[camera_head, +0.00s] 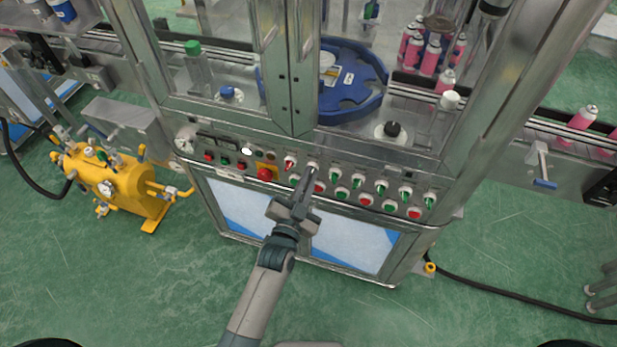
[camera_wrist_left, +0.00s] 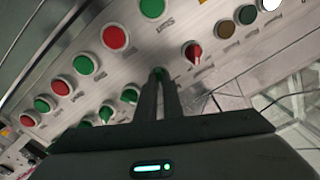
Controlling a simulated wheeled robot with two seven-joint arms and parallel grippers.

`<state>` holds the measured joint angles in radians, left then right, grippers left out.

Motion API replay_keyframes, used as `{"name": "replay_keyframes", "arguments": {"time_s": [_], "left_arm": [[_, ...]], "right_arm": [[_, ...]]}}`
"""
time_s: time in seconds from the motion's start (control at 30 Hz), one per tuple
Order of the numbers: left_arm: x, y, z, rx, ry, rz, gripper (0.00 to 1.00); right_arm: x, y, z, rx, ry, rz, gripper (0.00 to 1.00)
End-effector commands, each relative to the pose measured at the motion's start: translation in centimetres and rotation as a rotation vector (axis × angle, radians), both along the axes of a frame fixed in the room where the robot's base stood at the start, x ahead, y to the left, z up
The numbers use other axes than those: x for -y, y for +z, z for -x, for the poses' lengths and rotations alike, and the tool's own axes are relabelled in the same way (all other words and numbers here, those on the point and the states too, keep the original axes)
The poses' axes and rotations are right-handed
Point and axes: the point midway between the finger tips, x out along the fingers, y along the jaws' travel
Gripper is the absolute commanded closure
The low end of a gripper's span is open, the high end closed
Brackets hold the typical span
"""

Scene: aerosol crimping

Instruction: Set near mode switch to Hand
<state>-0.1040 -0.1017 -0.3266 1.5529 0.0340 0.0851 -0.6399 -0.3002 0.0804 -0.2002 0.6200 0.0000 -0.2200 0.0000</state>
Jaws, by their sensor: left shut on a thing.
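The control panel (camera_head: 270,160) runs along the front of the machine cabinet, with a row of selector switches above push buttons. My left gripper (camera_head: 308,172) reaches up to the upper row from below. In the left wrist view its two fingers (camera_wrist_left: 159,78) are close together on a selector switch with a green knob (camera_wrist_left: 158,71). The fingers hide most of this knob, so its pointing direction cannot be told. A red selector switch (camera_wrist_left: 193,53) sits beside it, untouched; it also shows in the head view (camera_head: 289,162). The panel labels are too small to read. My right gripper is out of view.
A red emergency stop (camera_head: 265,174) on a yellow plate sits left of the gripper. More green selectors (camera_head: 358,181) and buttons lie to the right. Above are the cabinet's metal door frames (camera_head: 292,70). A yellow tank (camera_head: 120,185) stands at left. Green floor lies in front.

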Motion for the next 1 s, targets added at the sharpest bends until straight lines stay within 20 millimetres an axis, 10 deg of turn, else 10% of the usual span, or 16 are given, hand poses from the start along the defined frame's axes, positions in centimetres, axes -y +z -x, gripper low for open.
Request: {"name": "replay_keyframes", "arguments": {"time_s": [1.0], "left_arm": [[-0.34,-0.07,-0.10,-0.252,0.000,0.771,1.00]], "right_arm": [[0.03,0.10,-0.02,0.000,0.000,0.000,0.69]]}}
